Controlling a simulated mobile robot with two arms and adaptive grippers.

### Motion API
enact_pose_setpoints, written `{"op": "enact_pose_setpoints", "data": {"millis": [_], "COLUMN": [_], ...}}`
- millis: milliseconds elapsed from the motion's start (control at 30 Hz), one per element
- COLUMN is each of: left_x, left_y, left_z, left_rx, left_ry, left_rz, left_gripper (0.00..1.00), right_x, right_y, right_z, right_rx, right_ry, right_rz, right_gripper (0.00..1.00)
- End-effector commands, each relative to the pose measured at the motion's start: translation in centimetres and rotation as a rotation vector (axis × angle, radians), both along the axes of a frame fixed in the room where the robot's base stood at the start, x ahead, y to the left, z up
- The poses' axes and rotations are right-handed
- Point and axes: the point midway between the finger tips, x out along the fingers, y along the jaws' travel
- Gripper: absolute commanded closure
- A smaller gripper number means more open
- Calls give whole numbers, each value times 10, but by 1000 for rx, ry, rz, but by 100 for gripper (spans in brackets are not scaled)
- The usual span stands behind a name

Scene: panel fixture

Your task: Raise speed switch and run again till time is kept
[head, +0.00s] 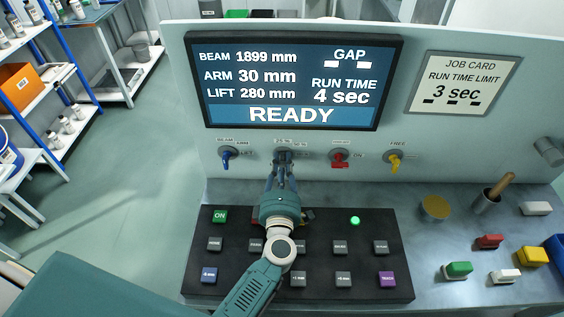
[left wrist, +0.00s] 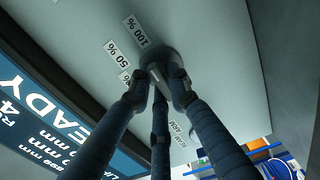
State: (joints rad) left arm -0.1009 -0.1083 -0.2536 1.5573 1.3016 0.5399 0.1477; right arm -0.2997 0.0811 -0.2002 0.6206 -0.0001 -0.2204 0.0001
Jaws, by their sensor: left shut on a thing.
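The grey speed switch (head: 283,154) is on the upright panel below the screen, second from the left. My left gripper (head: 283,168) is shut on it, its fingers reaching up to the panel. In the left wrist view the fingertips (left wrist: 160,76) close around the switch's dark round base (left wrist: 158,58); the handle is mostly hidden. Plates near it read 100 % (left wrist: 137,31) and 50 % (left wrist: 118,54); a third is partly covered. The screen (head: 293,80) reads READY, run time 4 sec. The job card (head: 464,83) gives a limit of 3 sec. My right gripper is not in view.
A blue switch (head: 228,158), a red one (head: 340,160) and a yellow one (head: 393,160) flank the grey switch. The black button box (head: 370,262) lies under my left arm, with a lit green lamp (head: 355,220) and a green ON button (head: 220,216). Coloured blocks lie at right.

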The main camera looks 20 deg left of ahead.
Motion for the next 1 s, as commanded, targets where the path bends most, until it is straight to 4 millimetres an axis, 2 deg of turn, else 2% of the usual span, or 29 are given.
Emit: {"op": "enact_pose_setpoints", "data": {"millis": [100,133,200,567,667,1000], "left_x": [0,0,0,-4,-16,-84], "left_y": [1,1,1,-1,-5,-24], "left_z": [1,2,1,0,-1,-1], "left_rx": [5,5,5,2,0,0], "left_ry": [-2,-3,-2,0,2,2], "left_rz": [2,2,2,0,0,0], "left_gripper": [100,76,65,65,65,65], "right_x": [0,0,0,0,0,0], "right_y": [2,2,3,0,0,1], "right_z": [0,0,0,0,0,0], "right_rx": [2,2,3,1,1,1], "right_ry": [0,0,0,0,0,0], "right_rz": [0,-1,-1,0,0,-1], "right_gripper": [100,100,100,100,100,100]}}
